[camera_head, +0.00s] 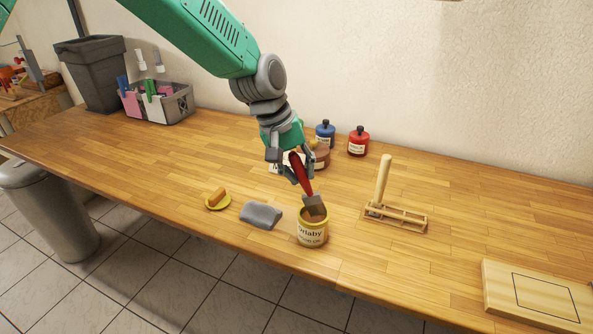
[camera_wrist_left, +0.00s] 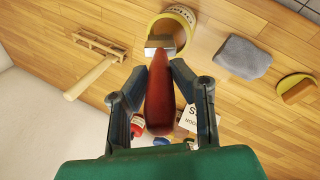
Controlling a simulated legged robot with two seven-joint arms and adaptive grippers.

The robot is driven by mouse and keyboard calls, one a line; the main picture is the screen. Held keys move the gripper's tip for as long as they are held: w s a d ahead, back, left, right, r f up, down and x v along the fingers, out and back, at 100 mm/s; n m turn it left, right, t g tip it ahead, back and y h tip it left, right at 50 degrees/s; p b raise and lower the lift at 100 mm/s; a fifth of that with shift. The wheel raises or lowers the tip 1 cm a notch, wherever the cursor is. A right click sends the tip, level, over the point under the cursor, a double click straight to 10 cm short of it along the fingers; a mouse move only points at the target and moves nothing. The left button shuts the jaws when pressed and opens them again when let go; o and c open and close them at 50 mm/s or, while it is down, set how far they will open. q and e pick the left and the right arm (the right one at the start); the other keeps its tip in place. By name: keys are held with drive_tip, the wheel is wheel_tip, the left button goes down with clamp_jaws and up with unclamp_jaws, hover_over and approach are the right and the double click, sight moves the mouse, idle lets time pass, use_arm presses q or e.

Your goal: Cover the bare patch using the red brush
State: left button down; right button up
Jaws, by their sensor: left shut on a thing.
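My left gripper (camera_head: 297,174) is shut on the handle of the red brush (camera_head: 301,170), which hangs head down. The brush also shows between the fingers in the left wrist view (camera_wrist_left: 160,95). Its metal ferrule and head are at the mouth of a yellow-rimmed can (camera_head: 312,232) with a cream label; I cannot tell how far the tip is inside. The can also shows in the left wrist view (camera_wrist_left: 183,14). A pale wooden board (camera_head: 500,285) with a dark rectangular outline, seemingly around the bare patch (camera_head: 545,297), lies at the far right. My right gripper is not in view.
A grey folded cloth (camera_head: 261,215) and a yellow dish (camera_head: 217,203) with a block lie left of the can. A wooden rack (camera_head: 405,219) with an upright handle stands right of it. Blue (camera_head: 325,134) and red (camera_head: 358,142) bottles stand behind. The tabletop between rack and board is clear.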

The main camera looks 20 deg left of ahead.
sight(294, 154)
use_arm(q)
drive_tip(key=shift+a+f, duration=0.15)
drive_tip(key=shift+a, duration=0.4)
drive_tip(key=shift+f, duration=0.25)
drive_tip(key=shift+d, duration=0.4)
drive_tip(key=shift+a+f, duration=0.2)
drive_tip(key=shift+a, duration=0.05)
drive_tip(key=shift+r, duration=0.2)
wheel_tip(294, 154, up, 2)
drive_tip(key=shift+r+p, duration=0.1)
drive_tip(key=shift+p, duration=0.95)
drive_tip(key=shift+w+p+v, duration=0.2)
drive_tip(key=shift+p+v, duration=0.35)
drive_tip(key=shift+v, duration=0.65)
drive_tip(key=shift+d+r, duration=0.15)
drive_tip(key=shift+r, duration=0.75)
drive_tip(key=shift+d+r, duration=0.2)
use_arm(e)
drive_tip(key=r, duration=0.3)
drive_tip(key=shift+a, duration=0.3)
